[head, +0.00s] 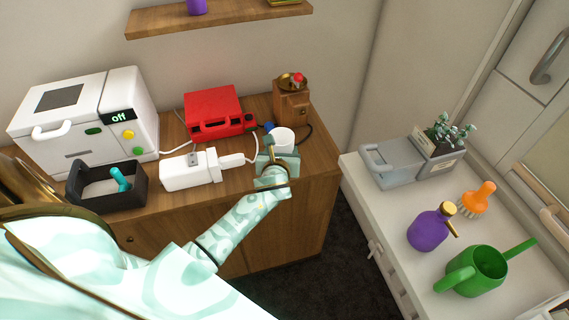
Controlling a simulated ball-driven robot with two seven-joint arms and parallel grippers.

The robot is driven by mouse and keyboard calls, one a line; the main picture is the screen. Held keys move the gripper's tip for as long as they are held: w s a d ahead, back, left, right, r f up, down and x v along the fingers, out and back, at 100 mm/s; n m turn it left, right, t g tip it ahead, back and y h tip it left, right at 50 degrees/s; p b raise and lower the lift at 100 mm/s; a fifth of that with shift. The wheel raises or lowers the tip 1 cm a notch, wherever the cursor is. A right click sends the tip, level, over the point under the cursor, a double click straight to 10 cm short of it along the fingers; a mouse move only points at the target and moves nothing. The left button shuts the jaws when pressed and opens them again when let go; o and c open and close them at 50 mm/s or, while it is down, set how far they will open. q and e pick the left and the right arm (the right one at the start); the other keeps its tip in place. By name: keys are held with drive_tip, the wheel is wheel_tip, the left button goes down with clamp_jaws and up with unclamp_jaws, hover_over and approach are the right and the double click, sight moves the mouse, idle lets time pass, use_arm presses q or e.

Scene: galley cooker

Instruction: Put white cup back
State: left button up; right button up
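The white cup (283,136) is at the right end of the wooden counter, in front of the small wooden grinder. My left gripper (277,162) is right at the cup, on its near side, and hides its lower part. I cannot tell whether the fingers close on the cup or only stand beside it, nor whether the cup rests on the counter. My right gripper is not in view.
The counter (320,165) also holds a white oven (85,115), a black caddy (108,190), a white appliance (190,172), a red appliance (215,110) and the grinder (291,103). Cables run between them. A white side counter (390,205) at right holds several items.

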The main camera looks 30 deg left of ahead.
use_arm(q)
drive_tip(key=shift+w+a+f+b, duration=0.15)
drive_tip(key=shift+w+f+b, duration=0.1)
drive_tip(key=shift+w+f, duration=0.25)
drive_tip(key=shift+w+a+f+b, duration=0.2)
drive_tip(key=shift+w+f, duration=0.15)
drive_tip(key=shift+f, duration=0.25)
wheel_tip(320, 180, down, 4)
drive_tip(key=shift+w+r+b, duration=0.15)
drive_tip(key=shift+b, duration=1.05)
drive_tip(key=shift+r, duration=0.25)
drive_tip(key=shift+f, duration=0.15)
drive_tip(key=o, duration=1.1)
